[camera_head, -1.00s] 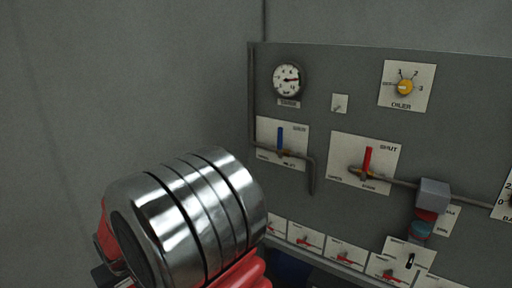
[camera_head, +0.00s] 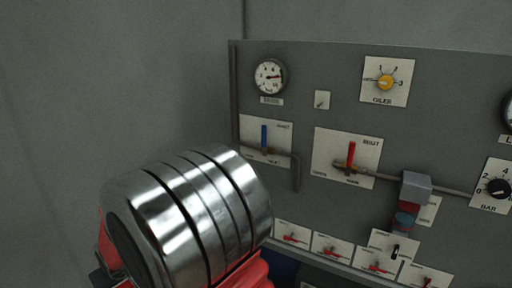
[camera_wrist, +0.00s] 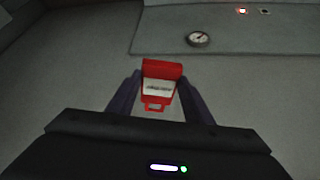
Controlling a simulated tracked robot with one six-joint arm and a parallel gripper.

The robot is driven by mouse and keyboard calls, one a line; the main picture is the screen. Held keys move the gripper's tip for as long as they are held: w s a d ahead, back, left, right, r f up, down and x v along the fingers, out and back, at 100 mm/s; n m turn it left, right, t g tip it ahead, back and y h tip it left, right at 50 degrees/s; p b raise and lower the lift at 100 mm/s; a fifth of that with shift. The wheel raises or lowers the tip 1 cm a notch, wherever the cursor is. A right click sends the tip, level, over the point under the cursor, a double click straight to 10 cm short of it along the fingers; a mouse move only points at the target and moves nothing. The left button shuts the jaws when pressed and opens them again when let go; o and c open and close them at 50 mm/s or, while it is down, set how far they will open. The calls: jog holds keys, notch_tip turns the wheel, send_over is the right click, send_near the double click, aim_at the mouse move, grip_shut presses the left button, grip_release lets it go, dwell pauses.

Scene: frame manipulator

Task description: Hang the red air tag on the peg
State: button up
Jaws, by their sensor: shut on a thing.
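The red air tag (camera_wrist: 159,80) shows in the wrist view, with a white label across its middle and a small open loop at its lower end. My gripper (camera_wrist: 157,92) is shut on it, one dark finger at each side, and holds it clear of the panel and wall. In the head view the gripper and the tag are not visible; my own metal arm link covers the lower left. A small white plate (camera_head: 322,100) with a small stub on it sits on the panel right of the gauge; I cannot tell whether this is the peg.
The grey panel (camera_head: 330,75) carries a round gauge (camera_head: 270,77), a yellow knob (camera_head: 386,83), a blue lever (camera_head: 264,137), a red lever (camera_head: 351,155), pipes and a grey box (camera_head: 416,187) that stands out. Several red-handled switches line the bottom. Bare wall lies to the left.

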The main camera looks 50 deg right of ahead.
jog(key=s+d+r+m+t+h, duration=0.1)
jog(key=s+d+r+m+h, duration=0.25)
jog(key=d, duration=0.95)
jog(key=s+d+r+m+t+h, duration=0.1)
jog(key=s+d+r+m+h, duration=0.3)
jog(key=d, duration=0.9)
jog(key=s+d+r+m+t+h, duration=0.1)
jog(key=s+d+r+t+h, duration=0.15)
jog(key=d+r, duration=0.65)
jog(key=s+d+r+m+g+h, duration=0.35)
jog(key=s+d+r+h, duration=0.3)
jog(key=s+d, duration=0.45)
jog(key=s+r+m+g+h, duration=0.3)
jog(key=s+r+h, duration=0.2)
jog(key=s+r, duration=0.2)
notch_tip(320, 180, up, 2)
jog(key=shift+s+r+g, duration=0.2)
jog(key=shift+r+g, duration=0.05)
jog(key=shift+g, duration=0.05)
jog(key=shift+h, duration=0.25)
jog(key=shift+d, duration=0.25)
